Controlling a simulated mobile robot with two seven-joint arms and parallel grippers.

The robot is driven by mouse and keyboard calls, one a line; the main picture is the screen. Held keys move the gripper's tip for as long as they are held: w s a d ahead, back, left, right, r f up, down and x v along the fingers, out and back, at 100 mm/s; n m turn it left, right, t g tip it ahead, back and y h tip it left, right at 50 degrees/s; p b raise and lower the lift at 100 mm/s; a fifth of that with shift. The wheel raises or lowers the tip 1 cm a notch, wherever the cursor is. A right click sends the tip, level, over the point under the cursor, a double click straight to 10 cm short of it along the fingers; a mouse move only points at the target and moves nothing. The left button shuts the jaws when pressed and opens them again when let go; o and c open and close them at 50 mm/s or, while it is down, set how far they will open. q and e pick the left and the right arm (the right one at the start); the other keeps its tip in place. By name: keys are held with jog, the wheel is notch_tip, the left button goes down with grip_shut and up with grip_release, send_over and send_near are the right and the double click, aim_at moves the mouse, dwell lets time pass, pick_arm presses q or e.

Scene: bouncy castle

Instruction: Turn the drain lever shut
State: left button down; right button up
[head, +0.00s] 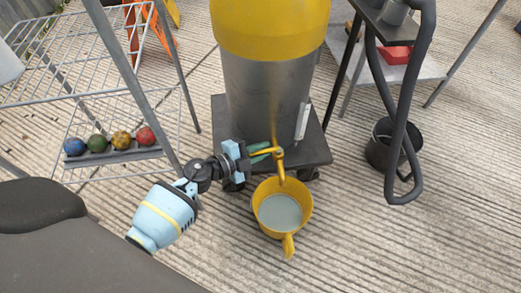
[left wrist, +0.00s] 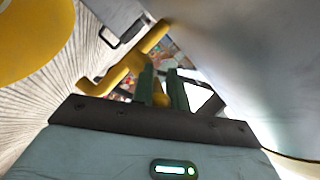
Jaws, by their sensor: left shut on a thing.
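A yellow drain tap (head: 279,163) sticks out low on the front of a grey steel drum (head: 262,95) with a yellow top. My left gripper (head: 266,152) comes in from the left at the tap. In the left wrist view its green fingers (left wrist: 163,88) are shut on the yellow drain lever (left wrist: 159,94), which shows between them. The yellow tap body (left wrist: 125,74) lies just beyond. The gripper partly hides the lever in the head view, so its exact angle is hard to tell. My right gripper is in neither view.
A yellow bucket (head: 265,212) holding grey liquid stands under the tap. The drum sits on a dark wheeled base (head: 318,151). A wire rack (head: 88,100) with several coloured balls stands left. A black bucket (head: 379,151) and a dark hose (head: 409,183) are right.

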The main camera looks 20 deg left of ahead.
pick_arm(q)
jog(key=shift+w+a+m+g+h, duration=0.15)
jog(key=shift+w+m+g+h, duration=0.05)
jog(key=shift+m+g+h, duration=0.4)
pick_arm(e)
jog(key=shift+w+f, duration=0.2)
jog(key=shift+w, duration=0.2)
pick_arm(q)
jog(key=c, duration=1.5)
grip_release()
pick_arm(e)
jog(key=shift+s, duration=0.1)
